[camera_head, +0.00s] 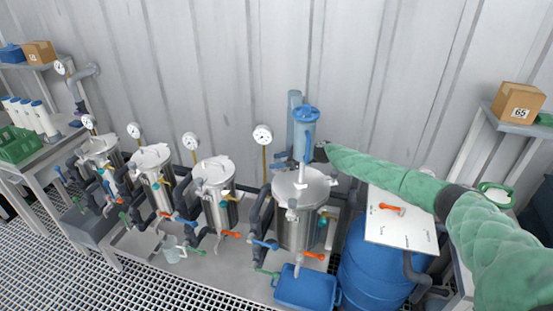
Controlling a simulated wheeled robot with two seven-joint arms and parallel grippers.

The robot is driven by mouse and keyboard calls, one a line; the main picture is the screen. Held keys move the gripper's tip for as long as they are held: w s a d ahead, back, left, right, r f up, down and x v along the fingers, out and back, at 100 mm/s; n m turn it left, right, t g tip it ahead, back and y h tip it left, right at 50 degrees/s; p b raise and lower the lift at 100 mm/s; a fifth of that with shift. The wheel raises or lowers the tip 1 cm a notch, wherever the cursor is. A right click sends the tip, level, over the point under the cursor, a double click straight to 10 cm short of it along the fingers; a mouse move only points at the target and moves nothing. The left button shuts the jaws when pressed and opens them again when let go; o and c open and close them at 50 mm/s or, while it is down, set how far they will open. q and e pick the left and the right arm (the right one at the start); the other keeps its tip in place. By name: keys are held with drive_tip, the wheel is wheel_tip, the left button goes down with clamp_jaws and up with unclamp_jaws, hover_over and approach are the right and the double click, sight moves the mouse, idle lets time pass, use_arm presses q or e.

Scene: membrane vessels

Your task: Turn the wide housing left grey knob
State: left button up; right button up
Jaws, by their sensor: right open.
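The wide steel housing (297,225) stands upright right of the middle, the largest of the steel vessels, with a flat steel lid. I cannot clearly make out the left grey knob at this size. My right arm, in a green sleeve, comes in from the right. Its dark gripper (321,152) is small in view, above the back of the lid and close to the cylinder; it is open. I cannot tell whether it touches anything. My left gripper is out of view.
Smaller steel vessels (217,200) with gauges stand to the left. A blue barrel (372,270) with a white board (400,228) on top is at the right. A blue tub (305,288) sits in front of the wide housing. Pipes and orange-handled valves crowd its front.

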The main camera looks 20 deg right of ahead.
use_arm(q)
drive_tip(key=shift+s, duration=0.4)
use_arm(e)
drive_tip(key=shift+w+a+f, duration=0.15)
drive_tip(key=shift+a, duration=0.1)
drive_tip(key=c, duration=1)
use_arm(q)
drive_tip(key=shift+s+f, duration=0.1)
use_arm(e)
drive_tip(key=shift+o, duration=0.2)
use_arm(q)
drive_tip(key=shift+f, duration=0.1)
